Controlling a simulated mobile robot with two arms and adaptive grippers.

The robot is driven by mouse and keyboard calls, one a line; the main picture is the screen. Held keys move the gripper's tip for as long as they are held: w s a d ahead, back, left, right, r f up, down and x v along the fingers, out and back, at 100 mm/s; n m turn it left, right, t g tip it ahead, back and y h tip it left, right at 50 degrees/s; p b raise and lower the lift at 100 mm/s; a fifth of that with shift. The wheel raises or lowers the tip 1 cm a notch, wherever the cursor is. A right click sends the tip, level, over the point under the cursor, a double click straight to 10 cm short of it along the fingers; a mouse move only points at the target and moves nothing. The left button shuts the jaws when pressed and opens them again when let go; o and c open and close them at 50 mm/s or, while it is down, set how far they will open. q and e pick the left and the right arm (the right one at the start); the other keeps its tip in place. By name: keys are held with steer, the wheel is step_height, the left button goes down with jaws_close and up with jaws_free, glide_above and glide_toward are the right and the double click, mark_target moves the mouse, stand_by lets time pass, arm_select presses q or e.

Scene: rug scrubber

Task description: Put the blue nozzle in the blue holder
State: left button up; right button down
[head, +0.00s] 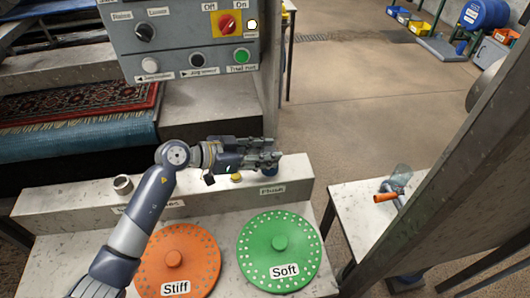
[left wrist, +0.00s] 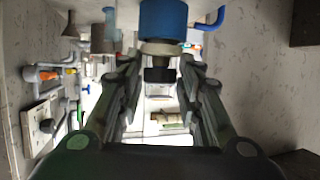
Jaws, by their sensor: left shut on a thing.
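My left gripper (head: 275,151) reaches in from the left above the grey ledge, its fingers pointing right. It is shut on the blue nozzle (left wrist: 163,20), which in the left wrist view is a blue cylinder with a pale collar and dark end between the fingertips. The gripper partly hides this spot. My right gripper is out of view.
A yellow piece (head: 236,178) and a grey metal ring (head: 122,184) stand on the ledge (head: 70,202). An orange "Stiff" disc (head: 178,250) and green "Soft" disc (head: 265,270) lie in front. A control panel (head: 185,65) hangs behind. An orange-handled tool (head: 385,197) lies on the right table.

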arm_select(q)
steer(key=o, duration=0.6)
steer(key=shift+f, duration=0.1)
steer(key=o, duration=0.5)
steer(key=shift+c, duration=0.2)
steer(key=shift+a, duration=0.15)
steer(key=v, duration=1.2)
steer(key=shift+r, duration=0.2)
